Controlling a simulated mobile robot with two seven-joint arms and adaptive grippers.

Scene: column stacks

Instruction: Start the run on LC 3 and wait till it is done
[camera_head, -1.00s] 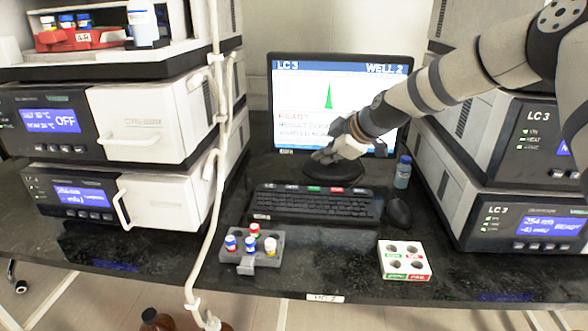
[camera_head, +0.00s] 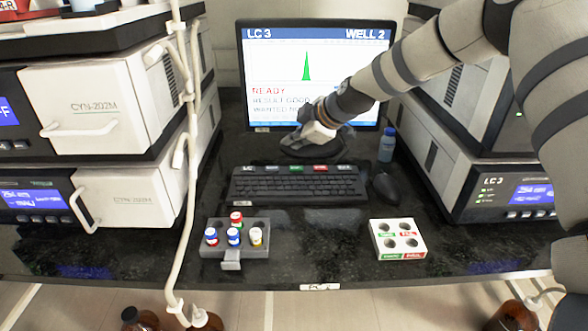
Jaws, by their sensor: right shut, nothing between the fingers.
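The LC 3 monitor (camera_head: 285,75) stands at the back middle. Its screen reads LC 3, WELL 2, a green peak, READY and RESULT GOOD; the lower text is partly hidden by my arm. The black keyboard (camera_head: 300,186) lies in front of it, with a row of coloured keys along its top edge. My right gripper (camera_head: 292,143) is shut and empty, in front of the screen's lower edge and above the back of the keyboard, apart from the keys as far as I can tell. The LC 3 instrument stack (camera_head: 470,190) stands on the right. My left gripper is not in view.
A grey rack (camera_head: 262,248) with several capped vials stands front left. A white block (camera_head: 398,240) with empty holes and green and red labels stands front right. A mouse (camera_head: 386,187) and a blue-capped bottle (camera_head: 387,145) are right of the keyboard. Another instrument stack (camera_head: 130,200) stands left.

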